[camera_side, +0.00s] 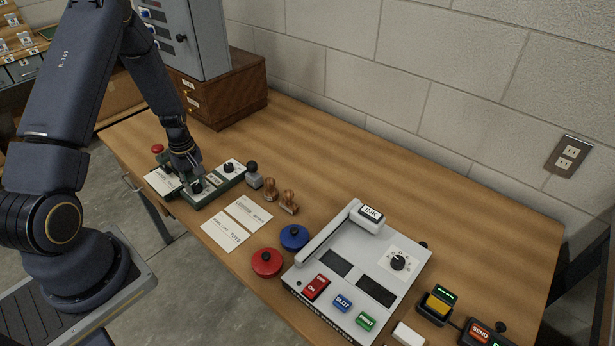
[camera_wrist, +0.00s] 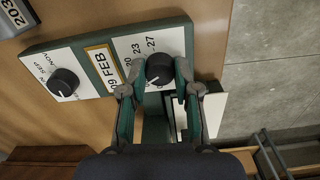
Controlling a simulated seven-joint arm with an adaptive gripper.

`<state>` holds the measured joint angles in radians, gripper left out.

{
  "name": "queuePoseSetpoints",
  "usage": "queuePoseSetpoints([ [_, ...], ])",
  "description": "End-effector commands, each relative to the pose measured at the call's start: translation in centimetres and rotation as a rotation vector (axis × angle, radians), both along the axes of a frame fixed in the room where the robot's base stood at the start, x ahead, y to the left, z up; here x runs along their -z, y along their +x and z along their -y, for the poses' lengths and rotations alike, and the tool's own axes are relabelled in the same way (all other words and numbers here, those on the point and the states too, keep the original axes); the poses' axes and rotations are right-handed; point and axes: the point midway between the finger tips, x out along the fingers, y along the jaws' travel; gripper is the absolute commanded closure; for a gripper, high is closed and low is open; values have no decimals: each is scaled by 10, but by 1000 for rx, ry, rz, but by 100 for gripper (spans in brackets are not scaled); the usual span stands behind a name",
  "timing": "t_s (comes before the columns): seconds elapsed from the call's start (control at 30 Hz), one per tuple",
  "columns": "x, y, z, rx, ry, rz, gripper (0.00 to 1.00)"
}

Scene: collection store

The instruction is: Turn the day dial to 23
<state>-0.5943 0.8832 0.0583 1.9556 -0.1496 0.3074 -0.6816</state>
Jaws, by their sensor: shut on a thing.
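The day dial (camera_wrist: 159,68) is a black round knob on a white plate marked with numbers, 20, 23 and 27 among them. My gripper (camera_wrist: 155,92) is shut on the knob, one finger on each side of it. In the side view my gripper (camera_side: 193,180) reaches down onto the green date stamp unit (camera_side: 210,199). A window on the unit reads 09 FEB (camera_wrist: 103,70). The month dial (camera_wrist: 63,82), a second black knob, stands to the left in the wrist view.
A black-handled stamp (camera_side: 254,175), wooden stamps (camera_side: 289,201) and printed cards (camera_side: 240,222) lie beside the unit. Red (camera_side: 267,262) and blue (camera_side: 294,237) round pads and a grey stamping machine (camera_side: 340,300) stand further right. A wooden drawer box (camera_side: 225,92) stands behind.

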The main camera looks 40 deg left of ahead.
Motion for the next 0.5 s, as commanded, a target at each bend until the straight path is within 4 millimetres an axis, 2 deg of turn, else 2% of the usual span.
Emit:
queuePoseSetpoints([
  [0.5, 0, 0, -1, 490, 2, 1, 100],
])
